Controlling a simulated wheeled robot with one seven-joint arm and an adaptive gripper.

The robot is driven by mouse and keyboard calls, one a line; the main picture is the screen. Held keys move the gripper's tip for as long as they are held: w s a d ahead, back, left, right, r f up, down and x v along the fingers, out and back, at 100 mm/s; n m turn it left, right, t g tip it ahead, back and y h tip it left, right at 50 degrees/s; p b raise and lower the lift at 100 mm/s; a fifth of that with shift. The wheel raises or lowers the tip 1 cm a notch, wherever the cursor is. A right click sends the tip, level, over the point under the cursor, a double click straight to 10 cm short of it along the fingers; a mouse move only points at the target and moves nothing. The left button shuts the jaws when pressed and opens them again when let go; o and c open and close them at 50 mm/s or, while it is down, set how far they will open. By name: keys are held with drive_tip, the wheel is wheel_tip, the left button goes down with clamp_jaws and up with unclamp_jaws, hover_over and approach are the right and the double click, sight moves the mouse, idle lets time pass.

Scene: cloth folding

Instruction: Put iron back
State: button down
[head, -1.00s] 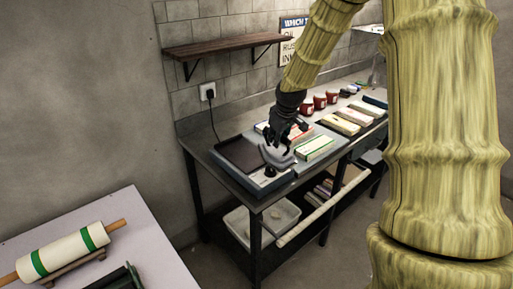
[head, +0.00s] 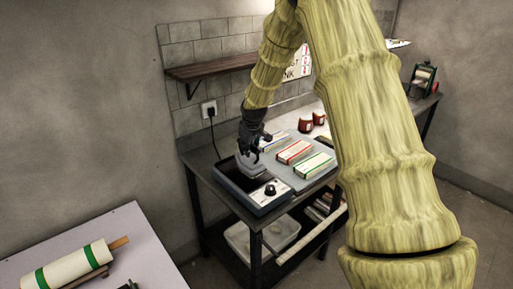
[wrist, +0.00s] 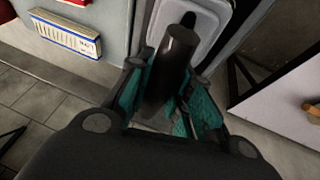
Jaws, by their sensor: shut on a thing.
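The grey iron (head: 246,166) is in my gripper (head: 252,146), over the dark plate of a blue-grey heating unit (head: 262,205) with a round black knob. I cannot tell whether the iron touches the plate. In the wrist view, my gripper (wrist: 165,82) is shut with teal pads around the iron's dark upright handle (wrist: 178,50). A pale rounded metal part shows beyond the handle. The iron's underside is hidden.
Boxes with red (head: 295,151) and green (head: 314,165) bands lie on a grey board right of the unit. Red tins (head: 305,124) stand behind. A wall shelf (head: 215,68) hangs above. A pale table (head: 120,225) with a roller is at front left.

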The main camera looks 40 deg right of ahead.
sight(246, 157)
drive_tip(key=shift+w+a, duration=0.2)
drive_tip(key=shift+w, duration=0.75)
drive_tip(key=shift+f+p, duration=1.15)
drive_tip(key=shift+f, duration=0.65)
drive_tip(key=c, duration=1.3)
unclamp_jaws()
drive_tip(key=shift+s+f, duration=0.1)
drive_tip(key=shift+b+v, duration=1.75)
drive_tip(key=shift+v, duration=4.4)
